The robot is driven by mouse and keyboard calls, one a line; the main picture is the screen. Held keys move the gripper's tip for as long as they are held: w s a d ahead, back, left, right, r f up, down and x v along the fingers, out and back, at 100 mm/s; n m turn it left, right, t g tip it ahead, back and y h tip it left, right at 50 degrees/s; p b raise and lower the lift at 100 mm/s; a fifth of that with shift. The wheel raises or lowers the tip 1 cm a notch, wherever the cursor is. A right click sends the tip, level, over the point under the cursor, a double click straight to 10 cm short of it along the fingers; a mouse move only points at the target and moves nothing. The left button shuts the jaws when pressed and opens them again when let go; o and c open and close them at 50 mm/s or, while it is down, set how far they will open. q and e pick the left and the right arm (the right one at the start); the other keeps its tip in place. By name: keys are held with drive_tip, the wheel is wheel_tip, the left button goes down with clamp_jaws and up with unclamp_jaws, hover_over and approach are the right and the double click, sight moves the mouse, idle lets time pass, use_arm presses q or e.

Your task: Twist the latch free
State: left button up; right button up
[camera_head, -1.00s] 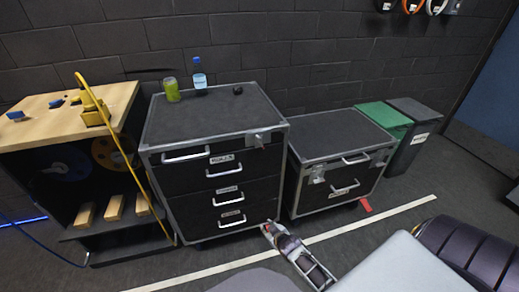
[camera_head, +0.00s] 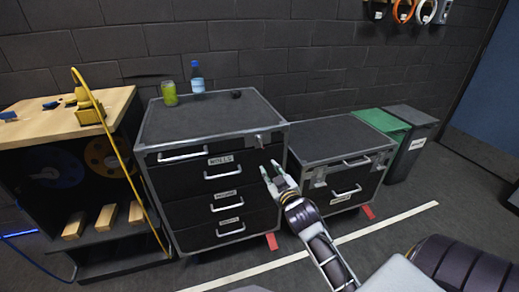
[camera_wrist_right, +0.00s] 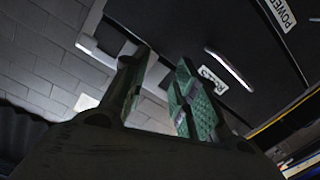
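A metal latch (camera_head: 259,140) is at the top right front corner of the larger black drawer cabinet (camera_head: 205,122). Another metal fitting (camera_head: 318,177) is on the front left of the smaller cabinet (camera_head: 338,136). My right gripper (camera_head: 274,172) is just below the larger cabinet's latch, in front of the upper drawers, with a gap between its fingers. In the right wrist view the gripper (camera_wrist_right: 160,88) is open and empty, with green pads facing each other. Whether a finger touches the cabinet cannot be told. My left gripper is not in view.
A green can (camera_head: 170,93) and a blue-capped bottle (camera_head: 197,78) stand on the larger cabinet. A wooden bench (camera_head: 40,125) with a yellow cable is at left. Green and grey bins (camera_head: 408,145) stand at right. Red pieces (camera_head: 271,241) show near the cabinets' bases.

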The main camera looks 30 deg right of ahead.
sight(261, 144)
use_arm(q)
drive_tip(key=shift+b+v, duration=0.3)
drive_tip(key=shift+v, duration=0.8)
use_arm(e)
drive_tip(key=shift+t+h, duration=0.3)
drive_tip(key=shift+t, duration=0.1)
drive_tip(key=r, duration=0.1)
drive_tip(key=s+r, duration=0.1)
drive_tip(key=r, duration=0.2)
drive_tip(key=shift+s+r, duration=0.25)
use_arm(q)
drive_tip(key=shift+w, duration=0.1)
use_arm(e)
drive_tip(key=shift+w, duration=0.15)
drive_tip(key=shift+b+x, duration=1.1)
drive_tip(key=shift+x, duration=5.4)
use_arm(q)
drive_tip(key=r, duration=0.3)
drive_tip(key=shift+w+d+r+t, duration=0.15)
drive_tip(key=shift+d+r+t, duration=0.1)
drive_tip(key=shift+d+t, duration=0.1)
use_arm(e)
drive_tip(key=shift+w, duration=0.25)
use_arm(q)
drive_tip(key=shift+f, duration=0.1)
use_arm(e)
drive_tip(key=shift+c, duration=0.3)
clamp_jaws()
